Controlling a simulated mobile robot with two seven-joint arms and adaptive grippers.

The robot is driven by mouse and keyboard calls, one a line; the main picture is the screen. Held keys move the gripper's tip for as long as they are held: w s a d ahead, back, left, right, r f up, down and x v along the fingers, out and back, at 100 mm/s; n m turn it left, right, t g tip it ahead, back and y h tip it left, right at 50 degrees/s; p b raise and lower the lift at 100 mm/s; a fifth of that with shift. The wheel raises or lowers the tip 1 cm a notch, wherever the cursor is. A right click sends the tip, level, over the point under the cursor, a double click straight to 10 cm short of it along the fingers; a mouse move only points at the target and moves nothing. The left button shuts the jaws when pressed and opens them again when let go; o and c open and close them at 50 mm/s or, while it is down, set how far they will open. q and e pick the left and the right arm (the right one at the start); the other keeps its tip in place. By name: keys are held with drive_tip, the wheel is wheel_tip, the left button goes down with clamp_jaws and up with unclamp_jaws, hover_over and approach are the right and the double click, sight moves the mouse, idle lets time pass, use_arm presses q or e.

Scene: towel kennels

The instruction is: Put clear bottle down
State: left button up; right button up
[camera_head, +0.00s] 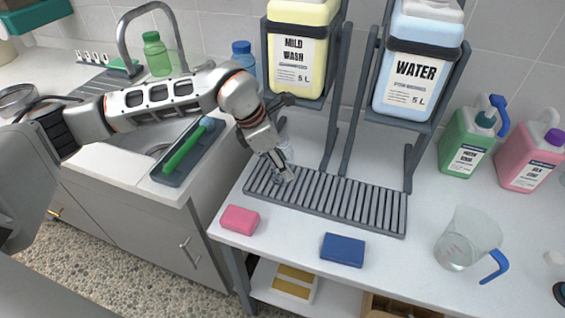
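The clear bottle (287,150) is a small see-through shape at the left end of the grey slatted drip grate (350,207), under the MILD WASH container. My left gripper (284,174) is right at it and covers much of it. The bottle looks roughly upright, but I cannot tell whether its base touches the grate. The fingers point down toward the grate; whether they are closed on the bottle is too small to tell. My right gripper is not in view.
The MILD WASH container (297,50) and WATER container (415,75) sit in racks above the grate. A pink sponge (240,219), blue sponge (342,250) and clear jug (466,243) stand in front. Green (467,140) and pink (530,152) jugs are at right.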

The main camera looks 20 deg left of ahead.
use_arm(q)
drive_tip(key=o, duration=1)
drive_tip(key=shift+f, duration=0.1)
drive_tip(key=shift+a+r, duration=0.1)
drive_tip(key=shift+r, duration=0.4)
drive_tip(key=v, duration=1.1)
drive_tip(key=shift+p, duration=0.3)
drive_tip(key=shift+s+r, duration=0.1)
drive_tip(key=shift+s, duration=0.05)
